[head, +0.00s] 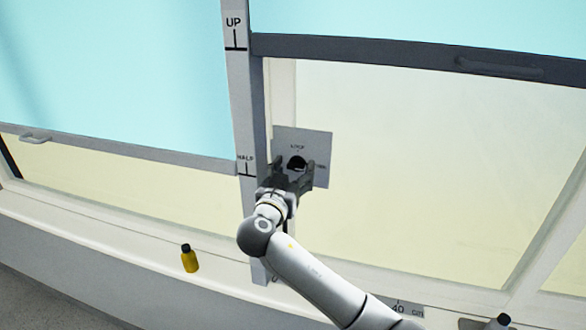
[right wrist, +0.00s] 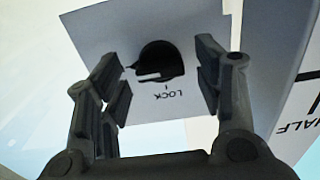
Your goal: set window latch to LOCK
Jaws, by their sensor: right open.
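The window latch is a round black knob (head: 297,162) on a square grey plate (head: 318,146). In the right wrist view, the knob (right wrist: 165,58) has a white pointer line aimed to the left, about a quarter turn from the LOCK mark (right wrist: 168,93). The LOCK label is upside down there; in the head view it stands above the knob. A second label right of the knob is too small to read surely. My right gripper (head: 292,169) is open, with one finger on each side of the knob; I see no contact. My left gripper is not in view.
An upright post (head: 243,110) marked UP and HALF stands left of the plate, between two sliding sash windows with blue panes. A yellow bottle with a black cap (head: 189,259) stands on the ledge at lower left. A label reading 40 cm (head: 398,309) is at lower right.

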